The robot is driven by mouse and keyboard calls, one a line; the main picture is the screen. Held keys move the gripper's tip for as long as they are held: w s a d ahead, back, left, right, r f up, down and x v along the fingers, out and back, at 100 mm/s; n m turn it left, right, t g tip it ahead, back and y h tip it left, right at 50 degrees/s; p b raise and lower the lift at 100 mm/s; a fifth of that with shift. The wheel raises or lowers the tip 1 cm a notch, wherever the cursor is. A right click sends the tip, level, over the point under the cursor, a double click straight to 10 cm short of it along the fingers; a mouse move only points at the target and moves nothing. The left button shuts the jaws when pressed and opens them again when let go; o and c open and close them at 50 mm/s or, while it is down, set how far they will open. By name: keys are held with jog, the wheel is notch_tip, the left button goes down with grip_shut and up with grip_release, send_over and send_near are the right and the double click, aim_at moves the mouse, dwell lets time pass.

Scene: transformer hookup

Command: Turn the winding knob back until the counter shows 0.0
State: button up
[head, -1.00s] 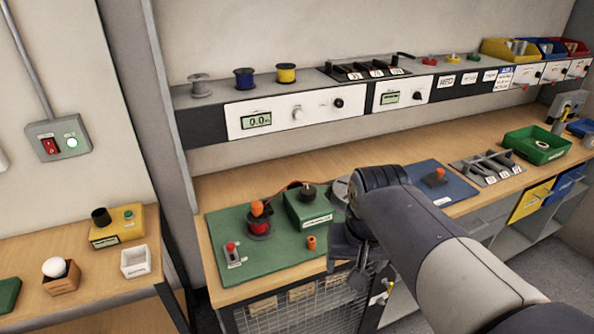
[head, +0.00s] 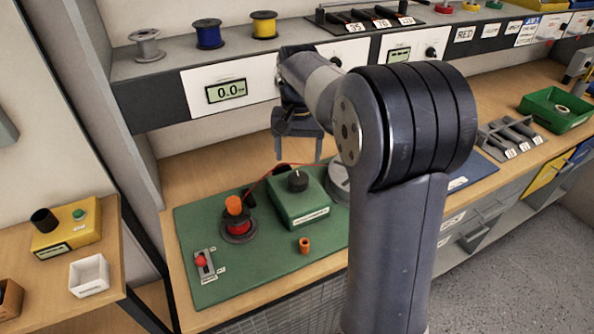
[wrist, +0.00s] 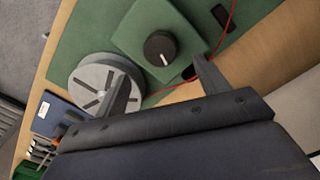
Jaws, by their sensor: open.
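A black knob (head: 298,181) with a pale pointer line stands on a green box (head: 305,204) on the green mat (head: 200,232). It also shows in the wrist view (wrist: 160,48). The box's label is too small to read. My gripper (head: 298,153) is open and empty, pointing down above and behind the knob, apart from it. In the wrist view my gripper (wrist: 163,72) has its two fingers spread just below the knob. A lit display (head: 227,91) on the shelf panel reads 0.0; its unit is unclear. A yellow box's small display (head: 53,252) is unreadable.
A red spool (head: 238,225) with an orange top stands left of the green box, and a red wire (head: 262,180) runs behind. A grey slotted disc (wrist: 108,82) sits beside the box. The shelf (head: 160,66) overhangs the bench. An orange cylinder (head: 304,246) stands in front.

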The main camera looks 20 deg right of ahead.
aim_at(298, 177)
notch_tip(298, 177, down, 7)
dwell(0.3)
jog(key=shift+c, duration=0.5)
jog(key=c, duration=0.9)
jog(key=shift+r+n+p, duration=0.1)
jog(key=shift+n+p, duration=0.3)
jog(key=shift+n, duration=0.2)
jog(key=shift+n+p, duration=0.3)
jog(key=shift+n, duration=0.8)
jog(key=o, duration=1)
